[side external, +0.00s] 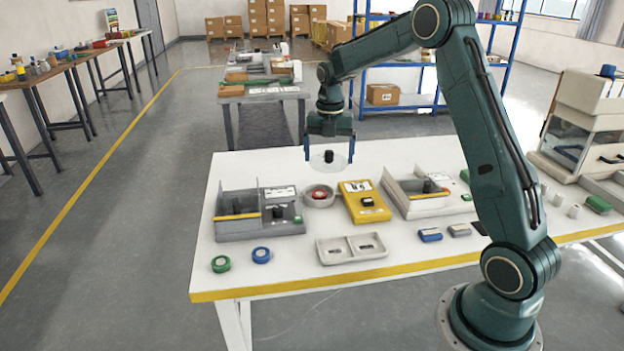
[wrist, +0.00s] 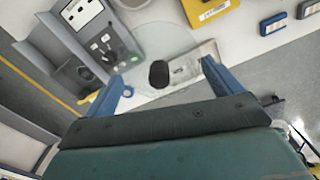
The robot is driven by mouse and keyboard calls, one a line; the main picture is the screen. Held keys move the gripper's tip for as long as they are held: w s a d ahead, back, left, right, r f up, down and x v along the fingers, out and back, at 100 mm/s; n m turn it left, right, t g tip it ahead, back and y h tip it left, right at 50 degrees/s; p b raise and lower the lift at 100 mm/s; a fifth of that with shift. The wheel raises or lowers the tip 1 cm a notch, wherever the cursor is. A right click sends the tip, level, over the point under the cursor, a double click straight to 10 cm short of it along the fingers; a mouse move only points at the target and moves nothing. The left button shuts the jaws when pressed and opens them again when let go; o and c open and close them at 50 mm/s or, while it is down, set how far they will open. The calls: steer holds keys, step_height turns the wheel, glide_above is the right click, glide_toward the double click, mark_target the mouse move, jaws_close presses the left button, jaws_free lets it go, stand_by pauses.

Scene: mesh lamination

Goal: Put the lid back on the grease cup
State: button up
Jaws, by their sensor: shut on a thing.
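My gripper (side external: 329,152) is shut on the lid, a clear disc with a black knob (side external: 328,157), and holds it in the air above the back part of the white table. In the wrist view the lid's black knob (wrist: 159,74) shows between the two blue fingers of my gripper (wrist: 162,72); the clear disc is hard to make out. The grease cup (side external: 320,195), a round grey cup with red inside, stands open on the table below the lid. The lid and cup are clearly apart.
A grey tray station (side external: 240,228) stands left of the cup, and a yellow device (side external: 362,208) is close on its right. A two-part tray (side external: 350,258) lies in front.

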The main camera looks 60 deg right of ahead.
steer(key=w+d+f+m, duration=0.5)
steer(key=w+d+f, duration=0.3)
steer(key=f, duration=0.1)
steer(key=shift+w+d+f+m, duration=0.2)
steer(key=shift+w+f+m, duration=0.1)
steer(key=shift+m, duration=0.1)
steer(key=shift+f, duration=0.15)
steer(key=shift+f, duration=3.05)
jaws_close()
steer(key=shift+s+a+r, duration=0.1)
steer(key=shift+a+r, duration=0.05)
steer(key=shift+r, duration=0.05)
